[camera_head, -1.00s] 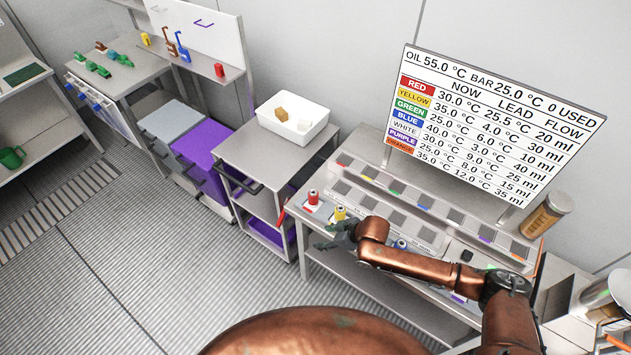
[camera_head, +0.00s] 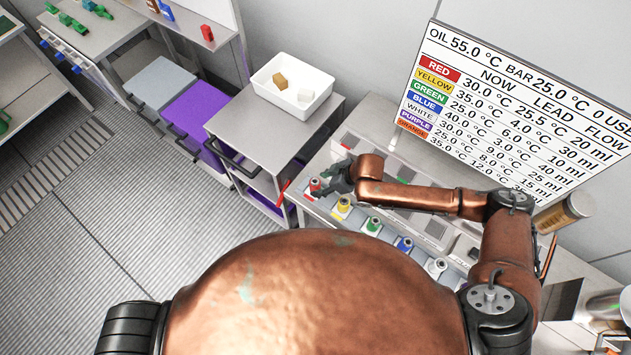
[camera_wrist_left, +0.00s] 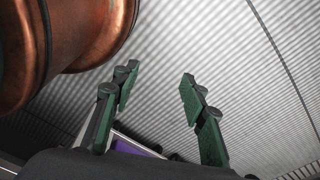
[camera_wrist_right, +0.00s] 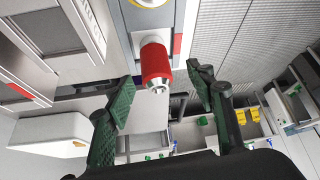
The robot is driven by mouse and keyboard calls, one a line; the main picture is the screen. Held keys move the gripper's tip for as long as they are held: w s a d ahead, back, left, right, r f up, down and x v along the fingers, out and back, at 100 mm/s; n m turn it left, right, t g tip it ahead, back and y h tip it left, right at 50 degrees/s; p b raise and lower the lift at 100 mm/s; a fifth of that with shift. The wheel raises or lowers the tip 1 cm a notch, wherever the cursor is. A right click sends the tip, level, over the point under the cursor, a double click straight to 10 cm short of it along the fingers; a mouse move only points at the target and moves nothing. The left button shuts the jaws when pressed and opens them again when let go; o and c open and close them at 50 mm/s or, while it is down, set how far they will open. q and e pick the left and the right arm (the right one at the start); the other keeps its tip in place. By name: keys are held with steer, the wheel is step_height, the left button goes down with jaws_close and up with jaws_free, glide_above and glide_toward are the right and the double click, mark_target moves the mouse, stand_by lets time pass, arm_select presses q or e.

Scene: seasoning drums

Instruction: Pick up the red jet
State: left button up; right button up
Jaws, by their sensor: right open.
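The red jet (camera_head: 315,185) stands at the left end of a row of coloured jets on the bench. My right gripper (camera_head: 328,183) is right beside it in the head view. In the right wrist view the red jet (camera_wrist_right: 156,66) has a red body and a pale metal tip, and it lies just ahead of and between the open fingers of my right gripper (camera_wrist_right: 160,98). No finger visibly touches it. My left gripper (camera_wrist_left: 158,88) is open and empty over the grey floor in the left wrist view; it is out of the head view.
Yellow (camera_head: 343,205), green (camera_head: 373,225), blue (camera_head: 404,245) and white (camera_head: 436,267) jets stand along the bench to the right of the red one. A white bin (camera_head: 292,84) with two blocks sits on the cart left of the bench. A display board (camera_head: 520,100) stands behind.

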steer(key=shift+p+x, duration=0.4)
steer(key=shift+x, duration=0.55)
steer(key=shift+w+x, duration=0.25)
steer(key=shift+x, duration=0.8)
steer(key=shift+w+a+f, duration=0.1)
steer(key=shift+w+f, duration=0.3)
steer(key=shift+f, duration=0.1)
steer(key=shift+s+f, duration=0.1)
steer(key=shift+s, duration=0.25)
steer(key=shift+w+a, duration=0.1)
steer(key=shift+w, duration=0.15)
steer(key=c, duration=0.4)
steer(key=shift+s, duration=0.2)
steer(key=c, duration=0.5)
steer(key=shift+w, duration=0.1)
steer(key=shift+c, duration=1.4)
arm_select(q)
steer(key=shift+r, duration=0.6)
arm_select(e)
jaws_close()
